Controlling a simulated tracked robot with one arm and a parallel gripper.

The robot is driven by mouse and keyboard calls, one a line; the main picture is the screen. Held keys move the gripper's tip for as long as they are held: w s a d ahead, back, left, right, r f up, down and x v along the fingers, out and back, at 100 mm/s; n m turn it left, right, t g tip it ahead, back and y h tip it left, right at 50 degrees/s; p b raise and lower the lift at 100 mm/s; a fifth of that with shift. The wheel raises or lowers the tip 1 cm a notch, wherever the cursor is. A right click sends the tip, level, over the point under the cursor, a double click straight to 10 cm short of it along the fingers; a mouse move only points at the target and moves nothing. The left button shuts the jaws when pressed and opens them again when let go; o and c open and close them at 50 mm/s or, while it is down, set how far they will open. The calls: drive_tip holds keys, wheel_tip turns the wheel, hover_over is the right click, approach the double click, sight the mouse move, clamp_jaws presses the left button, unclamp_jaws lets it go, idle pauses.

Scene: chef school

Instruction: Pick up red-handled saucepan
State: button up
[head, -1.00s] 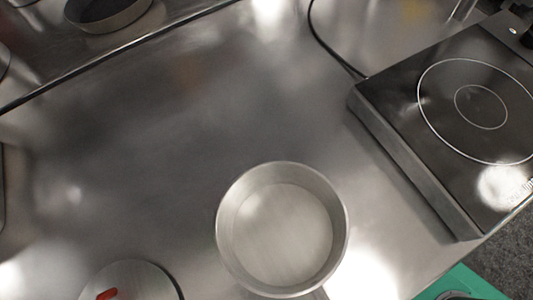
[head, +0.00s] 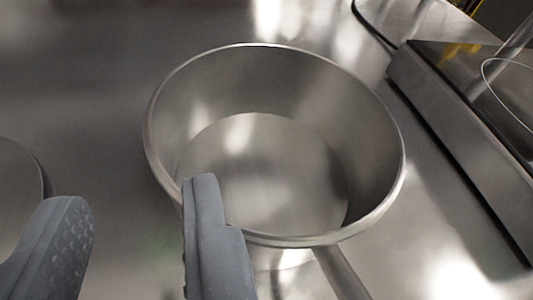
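An empty, round steel saucepan (head: 270,185) stands upright on the metal counter, in the middle of the head view. Its bare steel handle (head: 342,275) runs from the near rim down out of the picture; no red part of it shows. My gripper (head: 138,205) is open, with its two grey fingers well apart at the lower left. The right finger overlaps the pan's near-left rim in the picture; I cannot tell whether it touches. The handle lies to the right of both fingers, and nothing shows between them.
A flat induction hob (head: 465,130) stands to the right of the pan, with a dark cable behind it. A round metal thing (head: 14,195) is cut off at the left edge. The steel counter (head: 90,90) is clear at the upper left.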

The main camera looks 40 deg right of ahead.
sight(157, 153)
drive_tip(key=shift+x, duration=3.65)
clamp_jaws()
drive_tip(key=shift+s+d+f, duration=0.1)
drive_tip(key=shift+f, duration=0.05)
